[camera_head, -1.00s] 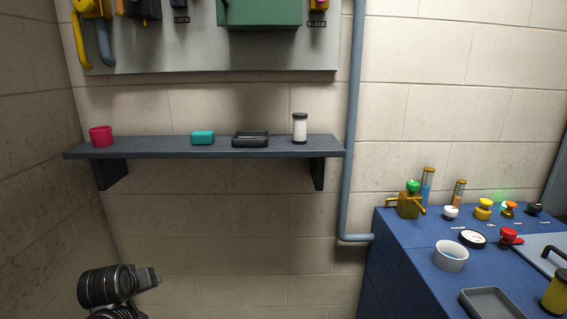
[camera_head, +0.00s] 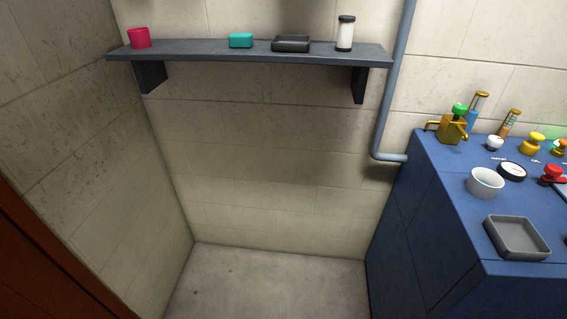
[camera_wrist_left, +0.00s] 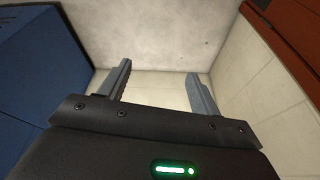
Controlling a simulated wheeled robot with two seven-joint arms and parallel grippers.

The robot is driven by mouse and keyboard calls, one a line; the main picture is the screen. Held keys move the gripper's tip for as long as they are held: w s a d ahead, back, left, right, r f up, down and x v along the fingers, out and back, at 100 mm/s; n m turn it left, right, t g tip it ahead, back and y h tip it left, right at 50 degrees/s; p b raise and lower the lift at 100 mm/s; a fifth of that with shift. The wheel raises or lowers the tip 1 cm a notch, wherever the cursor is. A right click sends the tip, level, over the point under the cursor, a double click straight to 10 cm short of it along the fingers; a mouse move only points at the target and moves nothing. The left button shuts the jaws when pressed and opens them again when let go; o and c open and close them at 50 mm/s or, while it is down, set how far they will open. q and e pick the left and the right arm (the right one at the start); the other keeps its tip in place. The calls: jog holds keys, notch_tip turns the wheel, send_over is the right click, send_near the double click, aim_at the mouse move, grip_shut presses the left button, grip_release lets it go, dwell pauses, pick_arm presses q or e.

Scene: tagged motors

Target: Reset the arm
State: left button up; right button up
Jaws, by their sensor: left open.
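My left gripper (camera_wrist_left: 156,82) shows in the left wrist view with its two grey fingers apart and nothing between them. Pale wall and grey floor lie beyond the fingers. No part of either arm shows in the head view now. My right gripper is in neither current view.
A dark wall shelf (camera_head: 215,54) holds a red cup (camera_head: 139,38), a teal box (camera_head: 241,40), a black tray (camera_head: 291,43) and a white-and-black canister (camera_head: 345,33). A blue bench (camera_head: 430,210) with a white bowl (camera_head: 485,183) and grey tray (camera_head: 517,237) stands right. Floor (camera_head: 265,285) between is clear.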

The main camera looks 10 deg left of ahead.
pick_arm(q)
notch_tip(320, 180, down, 23)
jog(key=s+g, duration=0.1)
jog(key=s, duration=0.1)
jog(key=s+a+f, duration=0.2)
jog(key=s+f, duration=0.5)
jog(key=s, duration=0.1)
jog(key=s+a+f+g+p, duration=0.1)
jog(key=s+a+f, duration=0.2)
jog(key=s+f, duration=0.4)
jog(key=shift+s+f+m, duration=0.3)
jog(key=shift+s, duration=0.15)
